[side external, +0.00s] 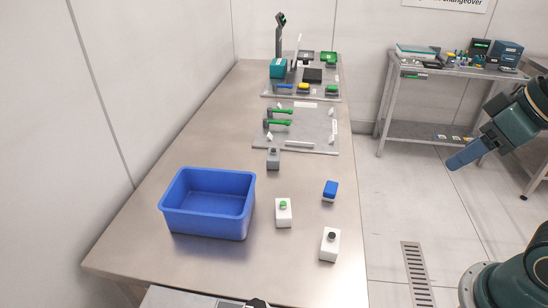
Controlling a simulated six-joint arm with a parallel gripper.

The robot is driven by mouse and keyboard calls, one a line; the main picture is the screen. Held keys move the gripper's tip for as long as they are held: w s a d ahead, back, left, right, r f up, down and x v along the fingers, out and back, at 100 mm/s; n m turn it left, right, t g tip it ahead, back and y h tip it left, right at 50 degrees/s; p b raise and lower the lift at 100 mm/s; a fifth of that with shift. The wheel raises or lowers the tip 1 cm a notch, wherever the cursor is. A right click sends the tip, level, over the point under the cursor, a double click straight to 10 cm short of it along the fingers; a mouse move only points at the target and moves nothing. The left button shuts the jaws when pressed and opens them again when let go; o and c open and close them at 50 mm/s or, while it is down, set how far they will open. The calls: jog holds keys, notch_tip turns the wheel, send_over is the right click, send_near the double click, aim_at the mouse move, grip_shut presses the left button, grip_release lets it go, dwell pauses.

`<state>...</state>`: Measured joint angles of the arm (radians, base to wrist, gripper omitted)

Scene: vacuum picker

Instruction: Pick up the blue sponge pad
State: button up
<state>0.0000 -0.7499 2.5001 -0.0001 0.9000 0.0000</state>
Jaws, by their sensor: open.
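A blue bin (207,207) stands left of the pad. A white block with a green top (283,212), a white block with a black top (330,244) and a grey bottle (273,159) stand nearby. Fixture plates (320,130) lie farther back. A side bench (445,68) stands behind.

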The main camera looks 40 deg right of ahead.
jog(key=m+g, duration=0.6)
jog(key=m, duration=0.5)
send_over(333, 186)
notch_tip(333, 186, down, 15)
jog(key=shift+a+f, duration=0.1)
jog(key=shift+f, duration=0.05)
jog(key=shift+f, duration=0.1)
notch_tip(333, 186, down, 8)
jog(key=shift+f, duration=0.2)
